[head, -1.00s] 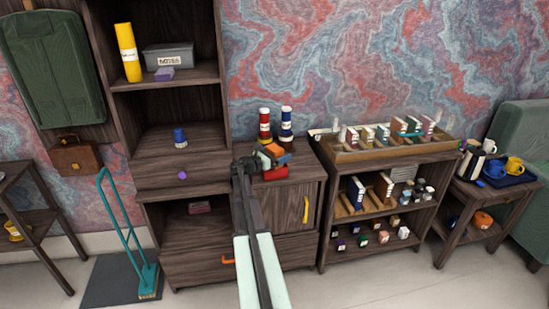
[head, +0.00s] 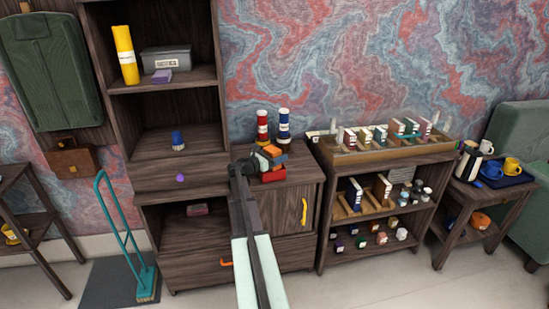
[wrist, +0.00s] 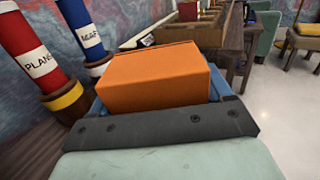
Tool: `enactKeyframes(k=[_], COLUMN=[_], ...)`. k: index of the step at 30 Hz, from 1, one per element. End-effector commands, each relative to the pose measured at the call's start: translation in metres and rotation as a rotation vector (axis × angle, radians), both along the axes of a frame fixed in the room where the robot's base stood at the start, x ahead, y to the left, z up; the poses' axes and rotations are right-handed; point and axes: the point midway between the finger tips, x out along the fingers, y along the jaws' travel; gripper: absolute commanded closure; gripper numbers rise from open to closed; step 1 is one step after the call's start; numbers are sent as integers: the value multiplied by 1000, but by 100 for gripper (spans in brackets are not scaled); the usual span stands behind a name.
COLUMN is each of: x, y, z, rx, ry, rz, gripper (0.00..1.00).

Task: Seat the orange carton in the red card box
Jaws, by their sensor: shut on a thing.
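The orange carton (head: 272,150) is held up by my gripper (head: 262,156) at the cabinet top. It fills the middle of the wrist view (wrist: 155,78), with blue parts at both its sides. My gripper is shut on the carton. The red card box (head: 272,175) stands on the cabinet top, just below the carton in the head view. The carton appears above the box, but I cannot tell whether they touch. The box's inside is hidden by the gripper and carton in the head view, and I cannot make the box out in the wrist view.
A red cylinder (head: 262,128) and a blue cylinder (head: 284,127) with labels stand close behind the red box. They show at the left of the wrist view. A tall shelf (head: 217,80) rises on the left. A lower shelf with a tray (head: 385,151) stands right.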

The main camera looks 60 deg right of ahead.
Motion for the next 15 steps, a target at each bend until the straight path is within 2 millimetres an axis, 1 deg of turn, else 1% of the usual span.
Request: enactKeyframes(k=[4, 9, 15], x=[0, 0, 0], y=[0, 0, 0], z=[18, 48, 78], rx=[-3, -2, -3], ry=[-1, -2, -1], rz=[0, 0, 0], gripper=[60, 60, 60])
